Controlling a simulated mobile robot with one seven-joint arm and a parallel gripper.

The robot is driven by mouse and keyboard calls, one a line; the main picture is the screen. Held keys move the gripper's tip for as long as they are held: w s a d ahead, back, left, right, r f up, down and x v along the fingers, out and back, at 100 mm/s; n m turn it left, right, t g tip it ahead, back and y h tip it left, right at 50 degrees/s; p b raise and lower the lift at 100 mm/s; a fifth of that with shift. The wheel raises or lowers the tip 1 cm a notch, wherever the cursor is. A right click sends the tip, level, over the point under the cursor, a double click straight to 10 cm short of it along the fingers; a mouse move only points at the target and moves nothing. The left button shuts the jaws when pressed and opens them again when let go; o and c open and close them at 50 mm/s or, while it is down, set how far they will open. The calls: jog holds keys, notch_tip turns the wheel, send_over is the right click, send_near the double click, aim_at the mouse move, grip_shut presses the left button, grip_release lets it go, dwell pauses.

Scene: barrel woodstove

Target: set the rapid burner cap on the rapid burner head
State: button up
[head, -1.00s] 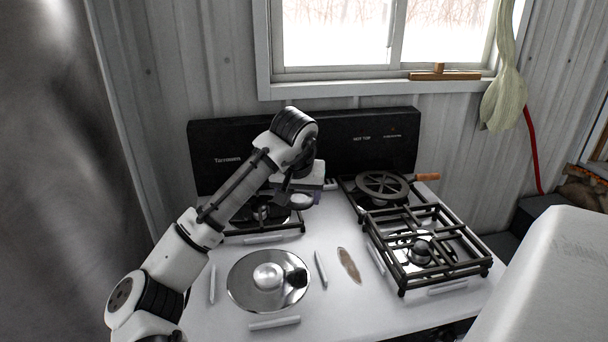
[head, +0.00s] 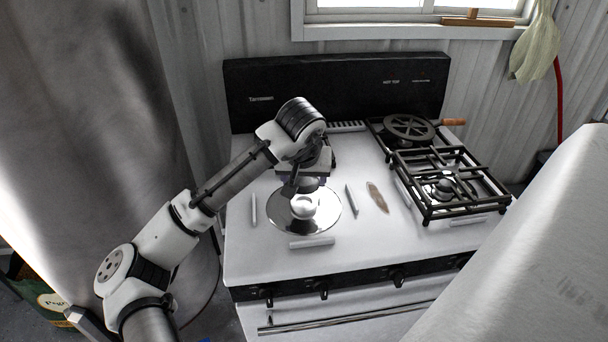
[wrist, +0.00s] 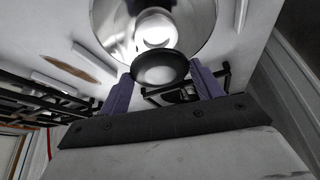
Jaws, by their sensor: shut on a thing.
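My gripper (head: 309,181) is shut on a dark round burner cap (head: 309,186), above the front-left burner. The cap (wrist: 160,68) also shows between the purple fingers in the wrist view. The rapid burner head (head: 303,207) is a pale, shiny round piece in the middle of a polished steel dish (head: 328,218). In the wrist view, the burner head (wrist: 155,30) lies just beyond the cap, which overlaps its near edge in the picture. The head view does not make clear how large the gap between cap and head is.
On the right, black grates (head: 455,205) stand over the other burners. A round trivet with a wooden handle (head: 453,122) lies at the back right. White bars (head: 312,243) and a brown oval spoon rest (head: 377,197) lie around the dish.

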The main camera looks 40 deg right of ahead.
aim_at(303, 188)
jog(key=shift+f+b, duration=1.7)
jog(key=shift+f, duration=0.6)
jog(key=shift+r+p, duration=0.1)
jog(key=shift+p, duration=0.4)
jog(key=shift+f+b, duration=0.35)
jog(key=shift+f, duration=0.25)
jog(key=o, duration=0.7)
jog(key=p+v, duration=0.8)
jog(key=v, duration=0.3)
jog(key=shift+a+p, duration=0.1)
jog(key=shift+p, duration=0.2)
